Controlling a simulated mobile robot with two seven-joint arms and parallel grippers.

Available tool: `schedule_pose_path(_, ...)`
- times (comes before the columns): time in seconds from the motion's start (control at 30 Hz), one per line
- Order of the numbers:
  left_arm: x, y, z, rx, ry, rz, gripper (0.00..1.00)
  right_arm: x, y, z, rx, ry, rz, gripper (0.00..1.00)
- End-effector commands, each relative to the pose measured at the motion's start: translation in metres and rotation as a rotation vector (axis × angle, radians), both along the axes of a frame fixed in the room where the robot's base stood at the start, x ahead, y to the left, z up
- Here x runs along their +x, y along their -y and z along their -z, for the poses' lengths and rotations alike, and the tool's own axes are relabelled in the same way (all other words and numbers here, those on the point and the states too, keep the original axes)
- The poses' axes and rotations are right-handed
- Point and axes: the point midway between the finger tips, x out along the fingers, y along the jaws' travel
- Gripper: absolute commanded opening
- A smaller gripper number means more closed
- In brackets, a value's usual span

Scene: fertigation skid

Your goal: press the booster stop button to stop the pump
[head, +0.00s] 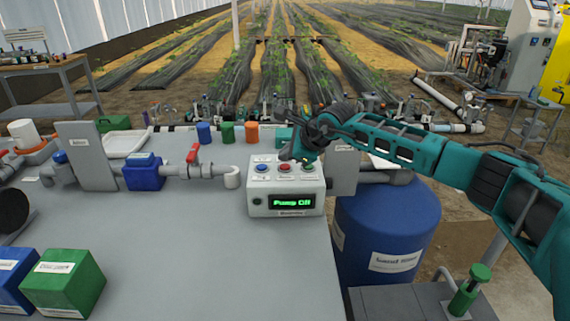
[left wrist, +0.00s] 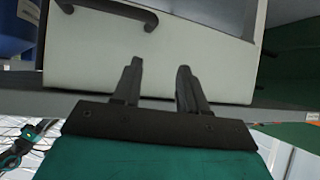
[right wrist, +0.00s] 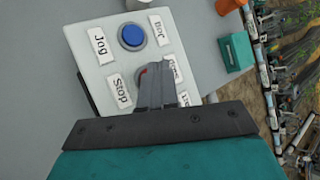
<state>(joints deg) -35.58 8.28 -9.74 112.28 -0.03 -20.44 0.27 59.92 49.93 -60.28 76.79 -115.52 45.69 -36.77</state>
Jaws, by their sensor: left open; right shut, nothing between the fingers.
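The grey-white control box (head: 287,204) stands on the grey bench. Its lit green display (head: 292,202) appears to read "Pump Off". A blue button (head: 262,167) and a red button (head: 285,168) show on its top. In the right wrist view the blue button (right wrist: 131,36) lies by a "Jog" label, and the red button (right wrist: 142,74) by a "Stop" label, mostly hidden behind my fingers. My right gripper (right wrist: 155,70) is shut and empty, its tips over the red button; contact cannot be told. It also shows in the head view (head: 300,158). My left gripper (left wrist: 158,72) is open and empty, away from the box.
A pipe with a red-handled valve (head: 193,153) runs left of the box. Blue and green boxes (head: 66,282) sit at the front left. A blue barrel (head: 385,225) stands right of the bench. A pale panel with a dark handle (left wrist: 150,20) faces my left gripper.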

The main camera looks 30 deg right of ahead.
Motion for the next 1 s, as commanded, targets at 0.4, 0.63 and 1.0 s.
schedule_pose_path(0.4, 0.0, 0.0, -0.003, 0.0, 0.0, 0.0, 0.43, 0.0, 0.0, -0.006, 0.0, 0.002, 0.001, 0.0)
schedule_pose_path(0.63, 0.0, 0.0, -0.018, 0.0, -0.001, 0.0, 0.43, 0.0, 0.0, -0.028, 0.001, 0.003, 0.0, 0.0)
schedule_pose_path(1.0, 0.0, 0.0, -0.032, -0.001, 0.0, 0.001, 0.43, 0.0, 0.0, -0.052, 0.0, 0.001, 0.0, 0.0)
